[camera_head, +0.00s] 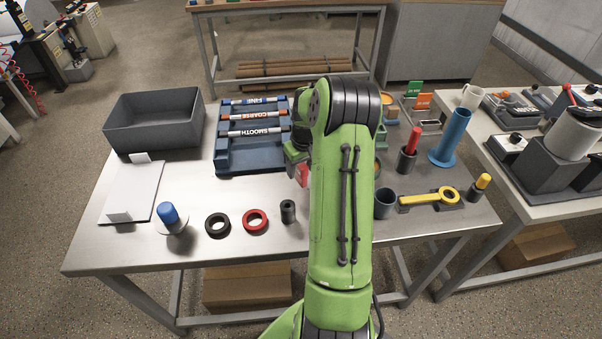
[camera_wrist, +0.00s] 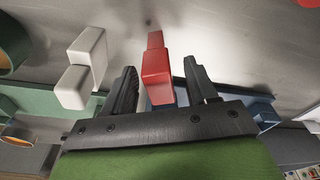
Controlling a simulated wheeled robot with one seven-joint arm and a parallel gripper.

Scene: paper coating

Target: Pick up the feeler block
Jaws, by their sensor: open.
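A red stepped block (camera_wrist: 156,80) with a narrower tip shows in the wrist view; it looks like the feeler block. My gripper (camera_wrist: 160,80) is open, with one dark finger on each side of the red block. Gaps show between the block and both fingers, and I cannot tell its depth between them. In the head view a red piece (camera_head: 303,175) shows beside my arm, at the right edge of the blue rack. My arm hides most of the gripper and the area behind it there.
A blue rack (camera_head: 225,160) holds rollers marked FINE, COARSE and SMOOTH. A white stepped block (camera_wrist: 85,70) is left of my gripper in the wrist view.

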